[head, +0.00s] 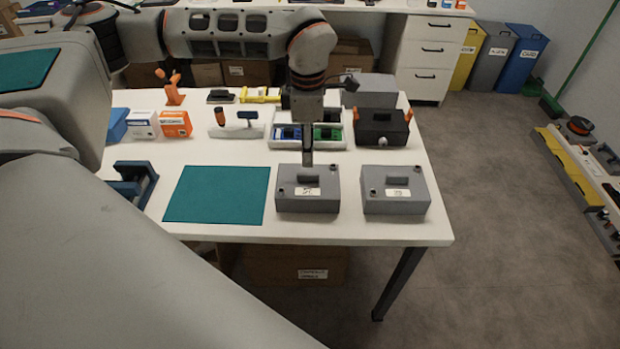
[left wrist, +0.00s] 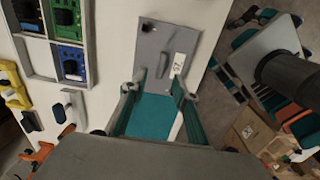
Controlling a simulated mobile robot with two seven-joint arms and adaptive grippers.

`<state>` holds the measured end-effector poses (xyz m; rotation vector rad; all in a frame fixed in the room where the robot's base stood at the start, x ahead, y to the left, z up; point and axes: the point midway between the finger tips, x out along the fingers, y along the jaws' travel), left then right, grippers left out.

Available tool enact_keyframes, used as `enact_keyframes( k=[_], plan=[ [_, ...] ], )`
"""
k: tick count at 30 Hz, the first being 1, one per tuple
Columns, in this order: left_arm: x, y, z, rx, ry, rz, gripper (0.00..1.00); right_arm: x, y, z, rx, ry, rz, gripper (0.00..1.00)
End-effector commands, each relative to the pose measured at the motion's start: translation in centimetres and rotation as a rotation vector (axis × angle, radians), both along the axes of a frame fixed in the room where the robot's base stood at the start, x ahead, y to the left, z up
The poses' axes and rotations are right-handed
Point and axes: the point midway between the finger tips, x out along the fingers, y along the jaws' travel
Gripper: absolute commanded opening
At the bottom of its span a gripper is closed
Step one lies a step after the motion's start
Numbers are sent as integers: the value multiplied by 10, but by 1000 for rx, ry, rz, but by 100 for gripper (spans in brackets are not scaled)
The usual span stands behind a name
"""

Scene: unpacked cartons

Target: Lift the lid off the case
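Two grey lidded cases stand side by side near the table's front edge in the head view: the left case (head: 290,202) and the right case (head: 412,206). Each has a grey handle on its lid and a white label. My left gripper (head: 308,160) points down above the back part of the left case. In the left wrist view, my left gripper (left wrist: 159,80) is open, its fingers apart. A grey lid (left wrist: 156,38) with handle and label lies beyond the fingertips. The handle shows between the fingers; contact cannot be told. My right gripper is not in view.
A teal mat (head: 217,194) lies left of the left case. Behind the cases are a white tray (head: 340,147) with blue and green parts and a dark toolbox (head: 381,128). A blue holder (head: 132,183) stands farther left.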

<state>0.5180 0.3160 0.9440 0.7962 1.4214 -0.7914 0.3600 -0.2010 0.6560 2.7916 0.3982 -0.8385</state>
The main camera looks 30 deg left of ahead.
Motion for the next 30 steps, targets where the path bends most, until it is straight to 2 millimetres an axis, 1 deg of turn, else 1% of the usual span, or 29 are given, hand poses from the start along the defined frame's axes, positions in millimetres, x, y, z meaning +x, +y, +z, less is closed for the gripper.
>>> enact_keyframes(
  k=[3,8,15,19,26,27,29,30],
  plan=[
    [-1,0,-15,1,4,-1,29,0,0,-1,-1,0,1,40],
    [-1,-1,-30,-1,3,-1,29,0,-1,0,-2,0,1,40],
    [-3,-1,-64,-2,3,-1,29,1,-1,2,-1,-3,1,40],
    [-2,-1,-72,-2,2,-1,29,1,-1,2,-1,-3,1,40],
    [-2,-1,-72,-3,1,-1,29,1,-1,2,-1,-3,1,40],
    [-2,-1,-72,-3,1,-1,19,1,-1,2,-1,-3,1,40],
    [-2,-1,-72,-3,1,-1,3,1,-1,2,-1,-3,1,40],
    [-2,-1,-72,-3,1,-1,0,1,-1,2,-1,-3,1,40]
  ],
)
